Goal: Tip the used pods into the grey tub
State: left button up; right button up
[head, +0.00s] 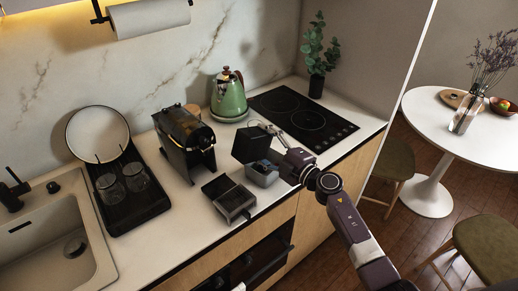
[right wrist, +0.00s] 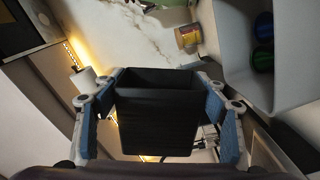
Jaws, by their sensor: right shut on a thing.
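My right gripper (head: 274,134) is shut on a black container (head: 250,144), which it holds tilted in the air above and just behind the grey tub (head: 263,178). In the right wrist view the black container (right wrist: 155,125) sits between the two blue-padded fingers; its inside is dark and I see no pods in it. The tub stands on the counter. My left gripper is not in view.
A black coffee machine (head: 184,142) stands left of the tub, and a dark open box (head: 228,197) lies in front. A green kettle (head: 229,97) and black hob (head: 303,116) are behind. A drying tray with glasses (head: 130,195) and the sink (head: 50,245) are left.

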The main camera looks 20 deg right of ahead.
aim_at(257, 147)
jog(key=n+b, duration=0.2)
jog(key=a+n+b, duration=0.1)
jog(key=n, duration=0.2)
jog(key=s+a+n+b, duration=0.1)
jog(key=n+b, duration=0.1)
jog(key=shift+b, duration=0.3)
jog(key=r+n, duration=0.1)
jog(key=a+n+p, duration=0.1)
jog(key=n, duration=0.1)
jog(key=shift+s+r, duration=0.15)
jog(key=shift+r, duration=0.25)
jog(key=shift+r+n+p, duration=0.15)
jog(key=shift+n+p, duration=0.2)
jog(key=shift+n, duration=0.65)
jog(key=n, duration=0.2)
jog(key=a+r+n+p, duration=0.1)
jog(key=shift+s, duration=0.25)
jog(key=shift+f+n, duration=0.2)
jog(key=shift+n, duration=0.8)
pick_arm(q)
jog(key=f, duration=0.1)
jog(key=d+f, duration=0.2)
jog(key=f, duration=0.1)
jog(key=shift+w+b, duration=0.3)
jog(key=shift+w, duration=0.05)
pick_arm(e)
jog(key=n, duration=0.5)
jog(key=shift+r, duration=0.1)
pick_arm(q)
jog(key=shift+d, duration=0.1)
